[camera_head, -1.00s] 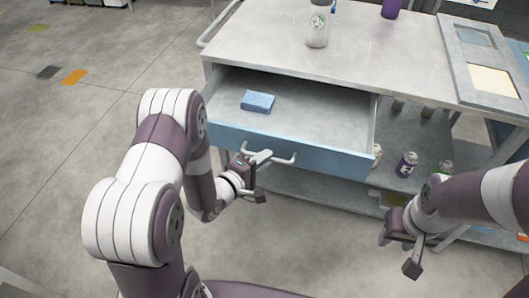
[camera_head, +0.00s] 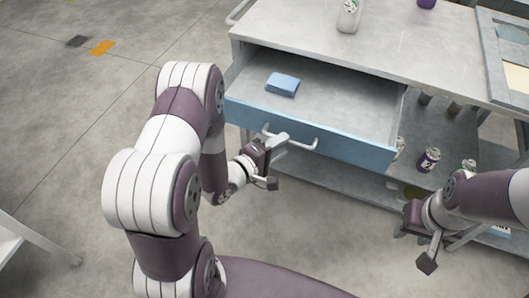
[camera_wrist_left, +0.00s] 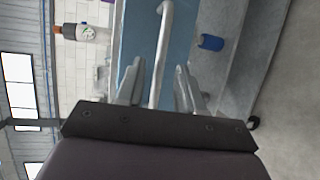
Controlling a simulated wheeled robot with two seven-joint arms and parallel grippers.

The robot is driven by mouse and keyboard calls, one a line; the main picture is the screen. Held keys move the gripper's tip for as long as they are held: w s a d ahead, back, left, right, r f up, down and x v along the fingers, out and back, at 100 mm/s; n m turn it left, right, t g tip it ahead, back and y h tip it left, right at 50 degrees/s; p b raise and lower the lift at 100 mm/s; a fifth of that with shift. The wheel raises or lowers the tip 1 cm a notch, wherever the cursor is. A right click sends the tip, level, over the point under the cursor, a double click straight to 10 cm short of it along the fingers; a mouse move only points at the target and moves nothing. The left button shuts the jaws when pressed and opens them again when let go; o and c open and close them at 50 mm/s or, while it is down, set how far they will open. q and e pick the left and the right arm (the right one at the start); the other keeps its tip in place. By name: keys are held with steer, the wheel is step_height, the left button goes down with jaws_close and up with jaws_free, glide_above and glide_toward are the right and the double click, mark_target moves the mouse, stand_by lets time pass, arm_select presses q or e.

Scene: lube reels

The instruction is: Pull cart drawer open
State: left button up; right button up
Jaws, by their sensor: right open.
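The cart's blue-fronted drawer (camera_head: 350,146) stands open, its grey inside showing a blue block (camera_head: 282,85). A pale bar handle (camera_head: 303,147) runs along the drawer front. My left gripper (camera_head: 275,145) is at the left part of this handle. In the left wrist view, the handle (camera_wrist_left: 160,50) passes between the two spread fingers of my left gripper (camera_wrist_left: 157,85), with gaps on both sides. My right gripper (camera_head: 424,243) is open and empty, low in front of the cart's right part, apart from the drawer.
The cart top (camera_head: 330,35) carries a white bottle (camera_head: 349,16) and a purple item (camera_head: 427,3). Several small containers, including a purple can (camera_head: 428,159), stand on the lower shelf right of the drawer.

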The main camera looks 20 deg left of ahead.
arm_select(q)
steer(key=v, duration=1)
steer(key=shift+s+a+p, duration=0.15)
steer(key=shift+s+p, duration=0.2)
steer(key=shift+p, duration=0.05)
steer(key=shift+r, duration=0.1)
steer(key=w+a+r+m+g+y+p, duration=0.1)
steer(key=a+r+m+g+y+p, duration=0.2)
steer(key=r+m+g+y+p, duration=0.6)
steer(key=s+d+r+m+g+h+p, duration=0.2)
steer(key=s+d+r+m+g, duration=0.2)
steer(key=s+r+m, duration=0.1)
steer(key=shift+s+d+r, duration=0.25)
steer(key=shift+s+r, duration=0.4)
steer(key=shift+r, duration=0.2)
